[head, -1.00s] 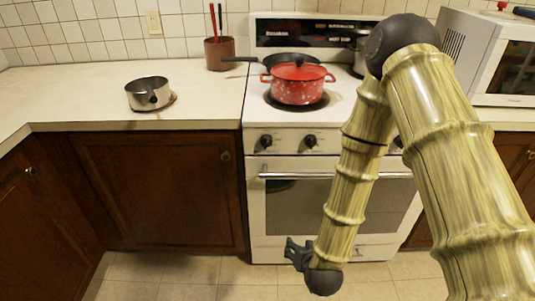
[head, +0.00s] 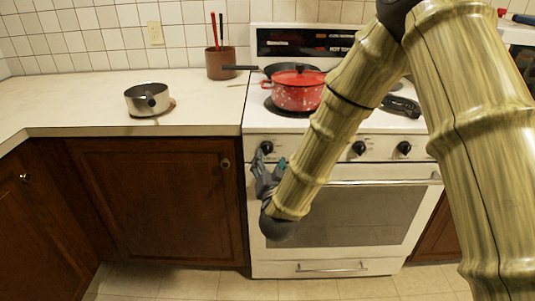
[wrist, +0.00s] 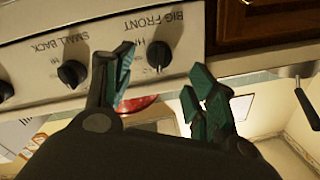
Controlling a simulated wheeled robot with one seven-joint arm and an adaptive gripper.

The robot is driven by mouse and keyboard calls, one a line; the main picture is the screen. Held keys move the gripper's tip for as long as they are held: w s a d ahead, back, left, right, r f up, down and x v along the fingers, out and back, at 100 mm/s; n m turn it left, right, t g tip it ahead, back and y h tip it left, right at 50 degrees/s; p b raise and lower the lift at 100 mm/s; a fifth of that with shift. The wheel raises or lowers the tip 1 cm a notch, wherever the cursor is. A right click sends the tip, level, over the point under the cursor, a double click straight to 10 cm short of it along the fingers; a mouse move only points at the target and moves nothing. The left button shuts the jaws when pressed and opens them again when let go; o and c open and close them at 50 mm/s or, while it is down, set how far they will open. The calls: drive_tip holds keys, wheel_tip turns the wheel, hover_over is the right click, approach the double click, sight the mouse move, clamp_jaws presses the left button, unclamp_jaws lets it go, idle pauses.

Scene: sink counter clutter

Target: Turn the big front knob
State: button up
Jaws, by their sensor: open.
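The big front knob (wrist: 158,55) is black and sits under the "BIG FRONT" label in the upside-down wrist view. In the head view it is the leftmost knob (head: 266,147) on the white stove's front panel. My gripper (head: 268,167) is just below and in front of that knob, fingers pointing up toward it. In the wrist view my gripper (wrist: 160,72) is open and empty. The knob shows in the gap between the fingertips, nearer the left finger. I cannot tell whether a fingertip touches it.
The small back knob (wrist: 72,72) is beside it. Two more knobs, one (head: 358,148) and another (head: 403,148), are farther right. A red pot (head: 297,92) and a dark pan (head: 290,68) stand on the stove. The oven handle (head: 385,182) runs below. A steel saucepan (head: 148,98) is on the left counter.

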sight(267, 152)
drive_tip(key=shift+w+a, duration=0.2)
drive_tip(key=shift+w, duration=2.75)
drive_tip(key=shift+c, duration=0.5)
drive_tip(key=c, duration=0.9)
